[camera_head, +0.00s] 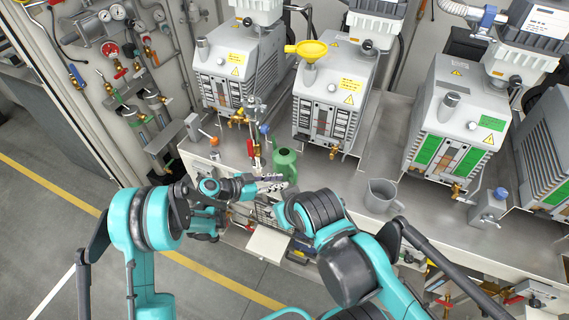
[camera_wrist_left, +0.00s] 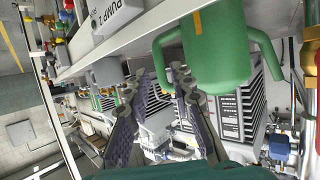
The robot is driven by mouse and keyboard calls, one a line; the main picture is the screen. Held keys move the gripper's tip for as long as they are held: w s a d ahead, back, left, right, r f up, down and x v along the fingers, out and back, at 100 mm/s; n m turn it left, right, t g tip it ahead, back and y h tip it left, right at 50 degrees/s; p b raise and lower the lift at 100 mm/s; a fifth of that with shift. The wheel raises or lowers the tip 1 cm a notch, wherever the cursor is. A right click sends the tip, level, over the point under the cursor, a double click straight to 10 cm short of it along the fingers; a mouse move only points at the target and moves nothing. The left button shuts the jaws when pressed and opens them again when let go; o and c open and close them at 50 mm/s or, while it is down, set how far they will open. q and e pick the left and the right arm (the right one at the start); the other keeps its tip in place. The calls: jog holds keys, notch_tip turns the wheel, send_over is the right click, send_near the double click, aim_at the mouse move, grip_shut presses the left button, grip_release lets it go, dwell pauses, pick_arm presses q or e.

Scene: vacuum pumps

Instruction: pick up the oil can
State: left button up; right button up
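The green oil can (camera_head: 285,161) stands near the front edge of the grey bench, below the pump with the yellow funnel. It also shows large in the left wrist view (camera_wrist_left: 215,55), with a bent green tube on either side of its body. My left gripper (camera_head: 276,182) is at the bench edge, just in front of and below the can. In the left wrist view its two dark fingers (camera_wrist_left: 160,88) are spread, with nothing held between them. The left-hand tube lies beyond the gap. Contact with the can cannot be told. My right arm shows, but its gripper cannot be made out.
A grey jug (camera_head: 381,195) stands to the right on the bench. Pumps line the back, one with a yellow funnel (camera_head: 307,50). Small valves (camera_head: 255,148) stand left of the can. A grey box labelled PUMP 2 (camera_wrist_left: 115,20) is close in the wrist view.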

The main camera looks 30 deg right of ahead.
aim_at(294, 179)
pick_arm(q)
jog(key=b+x, duration=0.1)
jog(key=x, duration=0.2)
jog(key=b+x, duration=0.2)
jog(key=x, duration=0.2)
jog(key=shift+s+d+r, duration=0.15)
jog(key=shift+d, duration=0.1)
jog(key=shift+r, duration=0.1)
grip_shut()
